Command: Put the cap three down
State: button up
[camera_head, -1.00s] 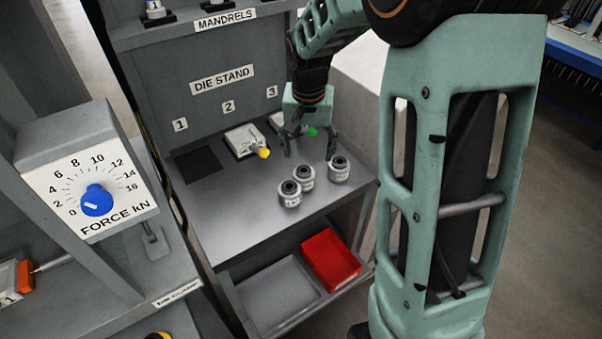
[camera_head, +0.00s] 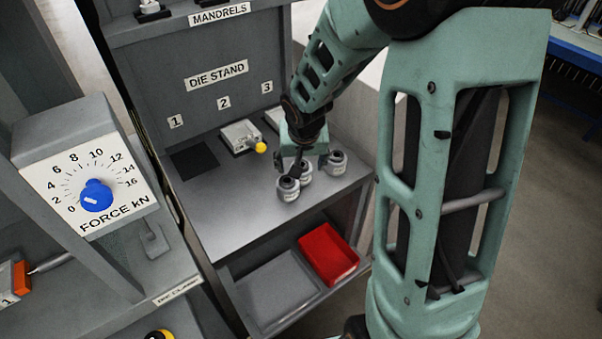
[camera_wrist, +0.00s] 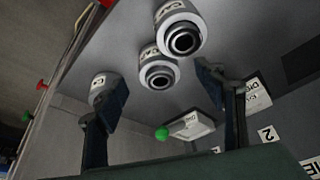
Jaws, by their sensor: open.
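Three short grey-white caps with dark round openings stand upright on the die stand's shelf; their numbers are not legible, so I cannot tell which is cap three. In the head view, the front cap (camera_head: 288,190) and middle cap (camera_head: 304,173) are close together, and the right cap (camera_head: 335,163) stands apart. My gripper (camera_head: 308,163) is open above them, partly covering the middle one. In the wrist view, my open gripper (camera_wrist: 160,86) has a cap (camera_wrist: 158,70) between its fingers, another cap (camera_wrist: 180,28) beyond, and a third (camera_wrist: 101,84) partly behind the left finger.
A die block with a yellow knob (camera_head: 241,136) sits by number 2. A block with a green knob (camera_wrist: 188,126) shows in the wrist view. A dark square pad (camera_head: 195,163) lies by number 1. Below are a red bin (camera_head: 328,255) and a grey tray (camera_head: 278,290). The shelf's left front is clear.

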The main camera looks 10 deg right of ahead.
aim_at(306, 177)
jog(key=shift+w+x, duration=0.2)
jog(key=shift+x, duration=2.35)
jog(key=shift+d+r, duration=0.1)
jog(key=shift+d, duration=0.05)
jog(key=shift+c, duration=0.4)
jog(key=c, duration=1.5)
jog(key=shift+c, duration=0.2)
jog(key=shift+r, duration=0.1)
